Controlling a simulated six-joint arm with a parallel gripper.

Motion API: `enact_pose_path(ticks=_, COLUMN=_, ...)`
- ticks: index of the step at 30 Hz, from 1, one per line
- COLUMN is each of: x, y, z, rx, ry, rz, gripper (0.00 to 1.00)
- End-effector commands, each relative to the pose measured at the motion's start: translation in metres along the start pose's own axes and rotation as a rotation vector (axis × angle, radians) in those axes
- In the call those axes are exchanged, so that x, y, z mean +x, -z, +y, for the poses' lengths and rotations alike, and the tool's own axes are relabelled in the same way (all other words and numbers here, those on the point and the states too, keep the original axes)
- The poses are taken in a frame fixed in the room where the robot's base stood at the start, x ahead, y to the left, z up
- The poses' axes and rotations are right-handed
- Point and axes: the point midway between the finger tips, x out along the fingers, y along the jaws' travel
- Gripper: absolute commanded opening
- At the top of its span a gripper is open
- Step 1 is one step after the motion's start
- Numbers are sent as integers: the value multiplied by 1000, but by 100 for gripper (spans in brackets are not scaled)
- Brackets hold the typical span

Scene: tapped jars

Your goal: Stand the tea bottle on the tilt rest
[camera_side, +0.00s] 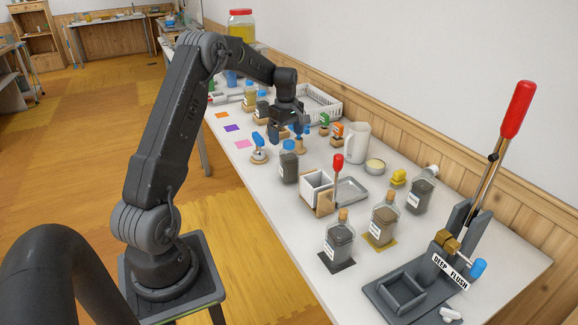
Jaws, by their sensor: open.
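Several labelled bottles stand on the table, and I cannot read which is the tea bottle. One corked bottle with dark contents (339,243) stands on a dark mat. Another corked bottle with brown contents (383,223) stands on a yellow mat. A bottle with a pale cap (421,194) leans to the right at the back; what supports it is hard to make out. A blue-capped bottle (289,165) stands nearer the middle. I cannot identify the tilt rest for certain. My gripper (290,127) is open, pointing down over the table beyond that blue-capped bottle; its fingertips are small and unclear.
A grey press labelled DEEP FLUSH (450,266) with a red-handled lever stands at the near right. A white box (317,187), metal tray (350,190), white pitcher (356,143) and white basket (322,104) crowd the middle and back. The table's left front strip is mostly clear.

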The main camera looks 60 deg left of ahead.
Motion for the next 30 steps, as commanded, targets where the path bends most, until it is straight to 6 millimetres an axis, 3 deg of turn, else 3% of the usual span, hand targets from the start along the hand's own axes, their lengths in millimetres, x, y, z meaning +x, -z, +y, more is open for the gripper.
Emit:
enact_pose_path(ticks=5, x=12, y=-3, z=0, rx=2, ry=2, rz=-1, gripper=94)
enact_pose_path(ticks=15, x=55, y=-11, z=1, rx=1, ry=0, rz=0, gripper=94)
enact_pose_path(ticks=23, x=58, y=-11, z=1, rx=1, ry=-1, rz=1, gripper=94)
enact_pose_path(ticks=30, x=57, y=-11, z=1, rx=1, ry=-1, rz=1, gripper=73)
